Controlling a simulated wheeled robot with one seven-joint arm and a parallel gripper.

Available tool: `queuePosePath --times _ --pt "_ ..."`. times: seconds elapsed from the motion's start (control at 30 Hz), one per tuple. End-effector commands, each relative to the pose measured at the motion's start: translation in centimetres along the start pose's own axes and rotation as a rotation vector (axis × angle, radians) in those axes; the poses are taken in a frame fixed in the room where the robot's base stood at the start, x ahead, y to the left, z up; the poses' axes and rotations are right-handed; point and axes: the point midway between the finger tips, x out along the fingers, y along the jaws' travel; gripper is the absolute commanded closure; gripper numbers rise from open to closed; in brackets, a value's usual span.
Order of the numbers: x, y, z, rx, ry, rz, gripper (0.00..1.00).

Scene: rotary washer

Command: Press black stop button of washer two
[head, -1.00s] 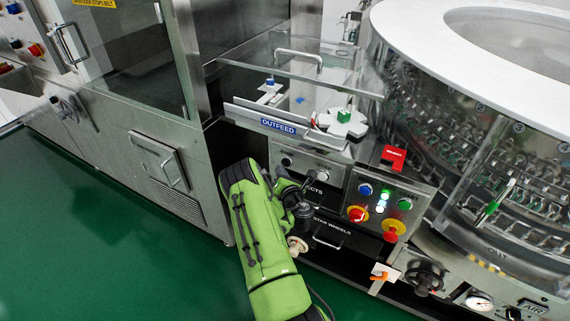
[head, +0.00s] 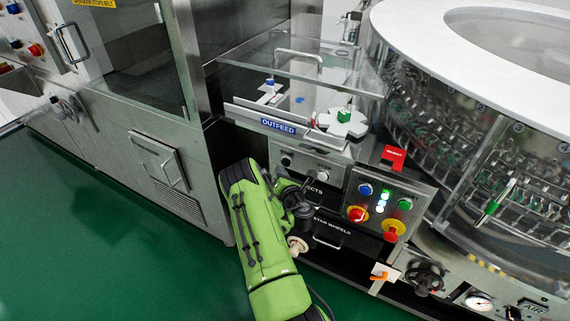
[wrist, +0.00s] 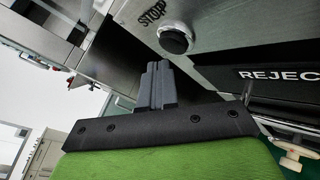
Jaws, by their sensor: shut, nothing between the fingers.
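The black stop button (wrist: 174,40) shows in the wrist view as a round black cap in a silver ring, beside the lettering STOP on a steel panel.
A control panel (head: 378,190) with blue, green, white and red buttons is at the right. A drawer (head: 332,228) marked STAR WHEELS is below the gripper. A clear guard with a handle (head: 298,55) is above. Open green floor (head: 90,245) lies to the left.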

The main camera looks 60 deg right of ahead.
Motion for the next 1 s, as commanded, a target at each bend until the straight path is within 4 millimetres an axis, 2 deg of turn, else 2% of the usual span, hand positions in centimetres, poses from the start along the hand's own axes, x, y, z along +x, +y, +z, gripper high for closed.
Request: queuePosePath --times 1.0 --pt "0.80 -0.62 0.67 -0.001 -0.001 -0.001 1.00"
